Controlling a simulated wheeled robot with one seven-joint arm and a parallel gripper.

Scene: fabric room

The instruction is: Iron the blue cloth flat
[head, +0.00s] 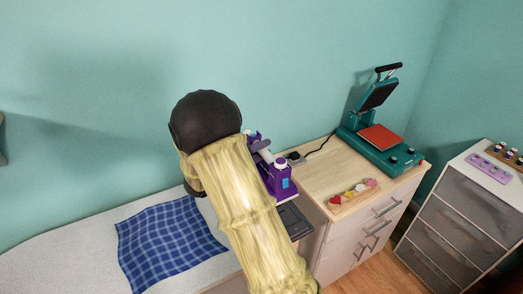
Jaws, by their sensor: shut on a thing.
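The blue plaid cloth (163,238) lies on a pale, long board (60,262) at the lower left in the head view. Its edges look slightly wavy. My arm crosses the middle of the view and hides the area just right of the cloth. A pale rounded part shows at the cloth's right edge beside my arm; I cannot tell whether it belongs to my arm or to an iron. My gripper is hidden behind the arm. No iron can be clearly made out.
A purple and white machine (280,181) stands just right of my arm. A wooden cabinet (333,174) carries a teal heat press (376,150) and a small tray of colourful pieces. A grey drawer unit (455,215) stands at the far right. Wood floor shows between the units.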

